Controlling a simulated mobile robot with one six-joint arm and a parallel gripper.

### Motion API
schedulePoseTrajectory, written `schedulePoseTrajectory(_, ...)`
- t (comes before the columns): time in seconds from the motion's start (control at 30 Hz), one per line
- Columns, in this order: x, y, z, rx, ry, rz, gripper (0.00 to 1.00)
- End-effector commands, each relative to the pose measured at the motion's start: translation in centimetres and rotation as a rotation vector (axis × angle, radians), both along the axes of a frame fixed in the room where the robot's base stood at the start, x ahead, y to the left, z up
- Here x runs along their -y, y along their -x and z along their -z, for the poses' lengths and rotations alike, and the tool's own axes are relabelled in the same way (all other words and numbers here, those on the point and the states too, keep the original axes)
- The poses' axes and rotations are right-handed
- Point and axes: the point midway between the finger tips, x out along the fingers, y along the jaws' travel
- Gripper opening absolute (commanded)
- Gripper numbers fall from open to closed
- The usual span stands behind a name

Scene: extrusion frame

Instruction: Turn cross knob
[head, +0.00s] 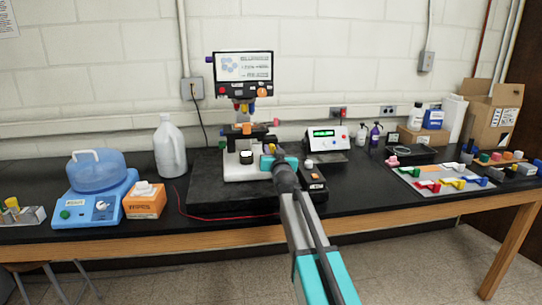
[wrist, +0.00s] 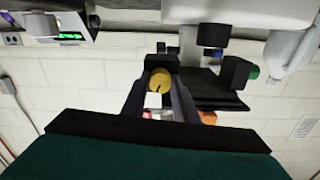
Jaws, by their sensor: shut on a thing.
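A small round yellow knob (wrist: 160,81) with a dark mark on its face sits between the two dark fingers of my gripper (wrist: 160,92) in the wrist view. The fingers are shut on it from both sides. A black block (wrist: 161,61) lies right by the knob. In the head view my gripper (head: 271,155) is at the right side of the microscope (head: 240,172), below its stage. The yellow knob (head: 272,149) shows there only as a small spot, mostly hidden by my gripper. I cannot make out a cross shape on it.
A screen (head: 244,67) stands above the microscope. A white meter (head: 326,135) is behind to the right. A blue device with a dome (head: 95,187) and a white jug (head: 169,147) stand left. A board with coloured handles (head: 420,175) lies right.

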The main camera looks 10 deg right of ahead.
Motion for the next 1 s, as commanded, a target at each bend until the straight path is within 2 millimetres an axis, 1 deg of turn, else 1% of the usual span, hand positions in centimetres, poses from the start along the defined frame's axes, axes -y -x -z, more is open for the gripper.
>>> schedulePoseTrajectory(0.03,-0.04,-0.02,0.4,0.001,-0.04,-0.001,0.04)
schedulePoseTrajectory(0.6,0.12,-0.01,0.27,0.0,-0.56,0.0,0.04)
schedulePoseTrajectory(0.8,0.16,-0.02,0.24,-0.001,-0.693,0.001,0.04)
schedulePoseTrajectory(1.0,0.18,0.0,0.17,0.0,-0.77,0.001,0.04)
